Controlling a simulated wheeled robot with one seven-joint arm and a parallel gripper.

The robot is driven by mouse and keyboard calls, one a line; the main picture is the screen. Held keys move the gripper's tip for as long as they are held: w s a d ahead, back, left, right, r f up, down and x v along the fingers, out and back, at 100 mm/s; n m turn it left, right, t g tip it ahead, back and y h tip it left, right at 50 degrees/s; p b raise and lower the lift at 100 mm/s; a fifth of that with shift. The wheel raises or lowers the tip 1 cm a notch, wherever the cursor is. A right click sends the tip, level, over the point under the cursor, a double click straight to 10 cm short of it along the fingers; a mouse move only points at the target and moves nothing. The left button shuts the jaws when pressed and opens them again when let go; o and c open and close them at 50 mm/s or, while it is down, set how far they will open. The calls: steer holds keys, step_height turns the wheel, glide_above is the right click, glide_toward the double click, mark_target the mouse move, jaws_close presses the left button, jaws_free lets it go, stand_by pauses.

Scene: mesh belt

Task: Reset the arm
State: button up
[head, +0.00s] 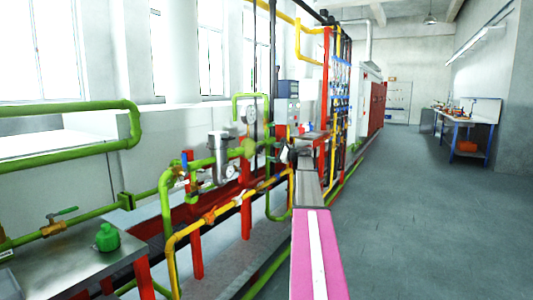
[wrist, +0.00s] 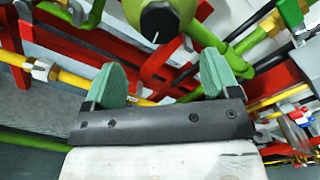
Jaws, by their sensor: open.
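My gripper (wrist: 163,80) is open in the wrist view, its two green finger pads wide apart with nothing held between them. Ahead of the pads, at the top of the wrist view, is a green round fitting with a black knob (wrist: 158,22). The gap between it and the pads cannot be judged well. In the head view my arm reaches forward from the bottom toward the pipework, and its far end is small and hard to make out.
Green pipes (head: 70,108) and yellow pipes (head: 190,235) with valves and gauges fill the left and middle. A workbench (head: 470,125) is far right. The grey floor (head: 430,220) at right is clear.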

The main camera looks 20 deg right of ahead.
steer(key=shift+v, duration=1.2)
steer(key=s+a+f+n+g+h, duration=0.1)
steer(key=s+a+f+n+g, duration=0.3)
steer(key=a+f, duration=0.5)
steer(key=s+a+f+n+g+h, duration=0.1)
steer(key=s+a+f+n, duration=0.1)
steer(key=s+a+f, duration=0.55)
steer(key=s+a+f+n+g+h, duration=0.1)
steer(key=s+a+f+n+g, duration=0.2)
steer(key=a+f, duration=0.65)
steer(key=s+a+f+n+g+h, duration=0.2)
steer(key=s+f, duration=0.3)
steer(key=s, duration=0.5)
steer(key=s+a+f+n+g+h, duration=0.2)
steer(key=s+a+f+n, duration=0.3)
steer(key=s, duration=0.4)
steer(key=s+a+f+n+g+h, duration=0.2)
steer(key=s+f, duration=0.4)
steer(key=s, duration=0.4)
steer(key=shift+s+a+f+n+h, duration=0.2)
steer(key=shift+s+a+n+h, duration=0.15)
steer(key=shift+a+n+h, duration=0.55)
steer(key=shift+d, duration=0.15)
